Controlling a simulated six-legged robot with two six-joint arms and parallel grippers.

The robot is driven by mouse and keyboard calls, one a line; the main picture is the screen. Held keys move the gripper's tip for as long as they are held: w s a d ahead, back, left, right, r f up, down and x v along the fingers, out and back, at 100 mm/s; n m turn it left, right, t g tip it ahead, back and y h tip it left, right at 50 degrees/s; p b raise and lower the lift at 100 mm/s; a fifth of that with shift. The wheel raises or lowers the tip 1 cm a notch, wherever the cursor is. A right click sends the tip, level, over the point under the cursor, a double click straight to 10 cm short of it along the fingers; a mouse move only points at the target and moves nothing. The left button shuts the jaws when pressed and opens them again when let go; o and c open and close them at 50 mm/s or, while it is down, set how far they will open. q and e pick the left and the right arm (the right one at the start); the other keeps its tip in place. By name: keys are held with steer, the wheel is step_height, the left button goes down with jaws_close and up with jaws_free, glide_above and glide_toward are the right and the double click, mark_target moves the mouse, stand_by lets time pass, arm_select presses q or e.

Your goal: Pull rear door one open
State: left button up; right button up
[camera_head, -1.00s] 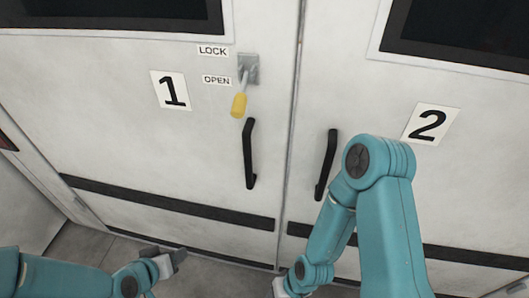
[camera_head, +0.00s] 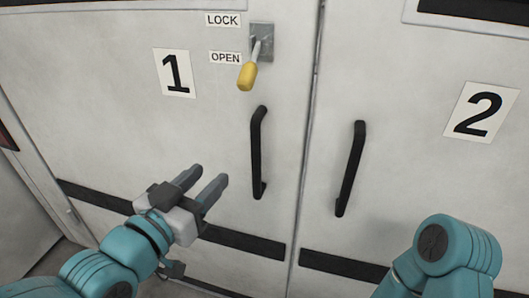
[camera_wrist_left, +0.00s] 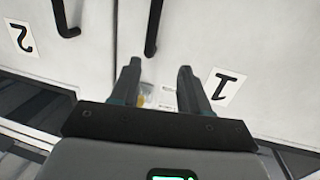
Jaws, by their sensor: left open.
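Rear door one (camera_head: 110,125) is white, carries a "1" sign (camera_head: 175,73), and looks shut against door two (camera_head: 410,150). Its black vertical handle (camera_head: 258,152) is near its right edge. Above the handle, a lever with a yellow grip (camera_head: 247,76) points down beside the OPEN label. My left gripper (camera_head: 207,180) is open and empty, left of and apart from the handle, fingers pointing up and right. In the left wrist view the gripper (camera_wrist_left: 158,80) has the doors beyond it, seen upside down, with a black handle (camera_wrist_left: 153,28) above the fingers. My right gripper is out of view.
Door two has its own black handle (camera_head: 350,168) and a "2" sign (camera_head: 481,112). My right arm is at the lower right in front of door two. Dark horizontal strips cross both doors low down. The space before door one's handle is clear.

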mark_target(253, 140)
arm_select(q)
steer(key=shift+h, duration=0.3)
steer(key=x, duration=1)
steer(key=d+x, duration=0.1)
steer(key=x, duration=0.4)
steer(key=shift+d+r, duration=0.15)
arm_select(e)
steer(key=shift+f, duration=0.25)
arm_select(q)
jaws_close()
